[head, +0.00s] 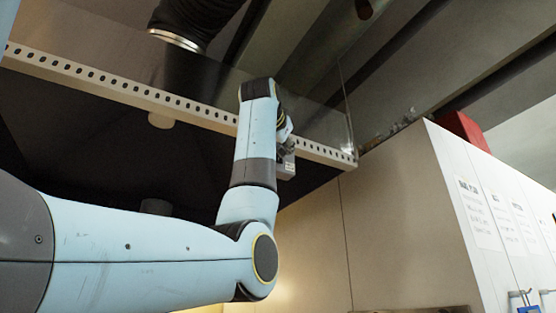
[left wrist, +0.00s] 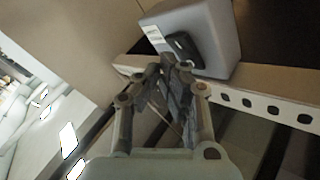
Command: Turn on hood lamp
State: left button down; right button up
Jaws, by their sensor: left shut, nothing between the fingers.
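The hood's pale perforated rail (head: 120,92) runs along its edge. A small grey switch box (head: 286,168) is fixed near the rail's right end. In the left wrist view the box (left wrist: 212,32) is close, with a black rocker switch (left wrist: 184,48) and a white label on its face. My left gripper (head: 287,138) is raised at the box, seen partly behind my own arm. In the left wrist view its fingertips (left wrist: 168,66) are shut and empty, at the near edge of the switch. I cannot tell whether they touch it. My right gripper is out of view.
A dark duct (head: 195,20) rises above the hood. A white cabinet (head: 445,190) with paper notices stands at the right. A red object (head: 463,130) sits on top. Warm light shows on the wall below.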

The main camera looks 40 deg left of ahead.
pick_arm(q)
jog(key=shift+a, duration=0.15)
dwell(0.7)
jog(key=shift+w+a, duration=0.15)
jog(key=shift+a, duration=0.1)
jog(key=shift+w+a+f, duration=0.1)
jog(key=shift+w+a, duration=0.05)
jog(key=shift+a, duration=0.15)
dwell(0.7)
jog(key=shift+d, duration=0.1)
jog(key=shift+s+d, duration=0.35)
jog(key=shift+d, duration=0.35)
jog(key=shift+s+d+r+b, duration=0.15)
jog(key=shift+s+d, duration=0.15)
jog(key=shift+d, duration=0.45)
jog(key=shift+s+d+r+b, duration=0.15)
jog(key=shift+s+d, duration=0.2)
jog(key=shift+d, duration=0.45)
jog(key=shift+s+d+r+b, duration=0.15)
jog(key=shift+s+d, duration=0.15)
jog(key=shift+d, duration=0.45)
